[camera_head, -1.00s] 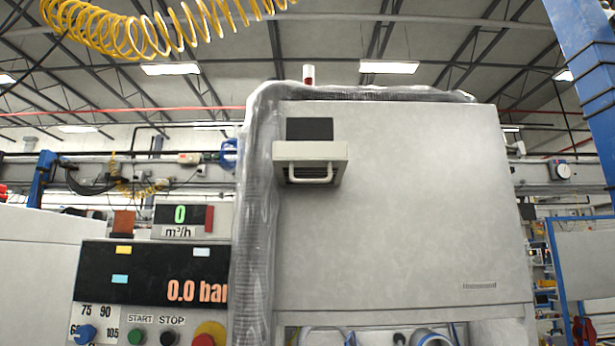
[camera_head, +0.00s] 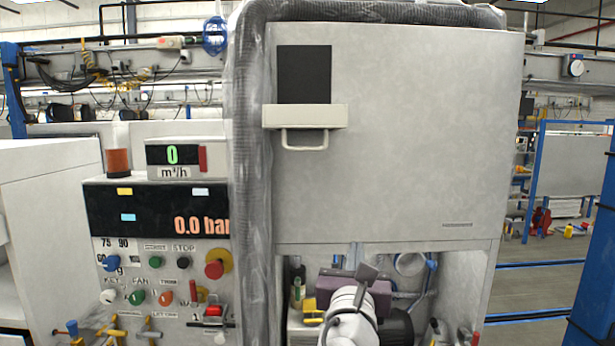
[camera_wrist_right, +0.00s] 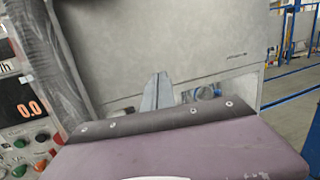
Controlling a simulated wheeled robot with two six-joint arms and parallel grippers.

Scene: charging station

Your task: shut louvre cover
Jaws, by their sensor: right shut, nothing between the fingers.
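The louvre cover (camera_head: 303,117) is a beige flap with a handle (camera_head: 305,142) along its front edge. It juts out from the large grey cabinet panel, below a dark rectangular opening (camera_head: 304,75) that is uncovered. My right gripper (camera_head: 368,271) is shut and empty, below and to the right of the cover, in front of the cabinet's lower opening. It is apart from the handle. In the right wrist view, its closed fingers (camera_wrist_right: 157,91) point at the grey panel, and the cover is not in that view. My left gripper is not in view.
A thick wrapped hose (camera_head: 250,160) runs up the cabinet's left side. Left of it is a control panel with knobs, a red button (camera_head: 215,269) and a display (camera_head: 155,208). Blue posts (camera_head: 598,240) stand at the right. The air before the grey panel is clear.

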